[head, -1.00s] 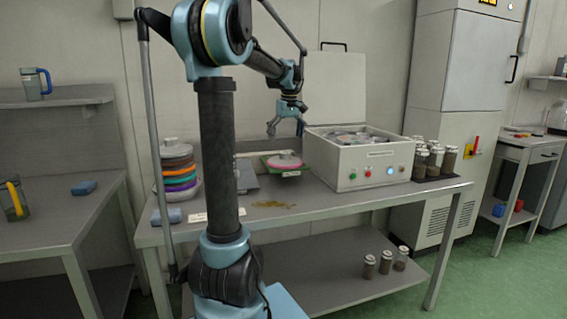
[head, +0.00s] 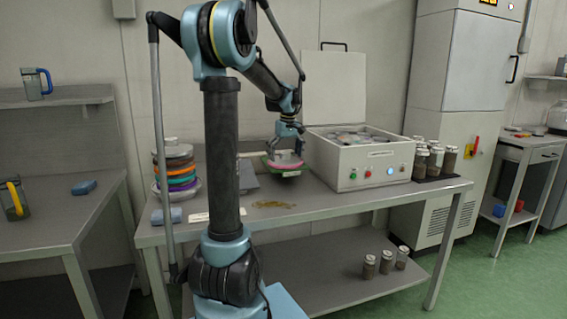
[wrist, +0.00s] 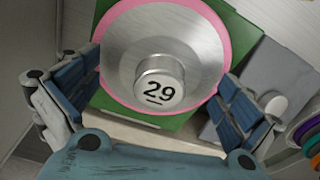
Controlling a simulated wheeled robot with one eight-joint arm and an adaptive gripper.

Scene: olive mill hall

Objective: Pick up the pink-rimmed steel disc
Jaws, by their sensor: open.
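The pink-rimmed steel disc (wrist: 190,45) lies on a green plate (wrist: 240,40), seen from above in the wrist view. Its raised centre knob (wrist: 160,84) bears the number 29. In the head view the disc (head: 287,160) is partly hidden by my gripper (head: 286,152). My gripper (wrist: 160,105) is open, with one blue-padded finger on each side of the knob. The fingers are near the disc's rim; I cannot tell whether they touch it.
A white box with an open lid (head: 360,168) stands right of the disc. A stack of coloured-rim discs (head: 178,178) stands at the left, near a blue block (head: 167,215). Capped jars (head: 435,160) stand at the right. The table front is mostly clear apart from a brownish spill (head: 273,204).

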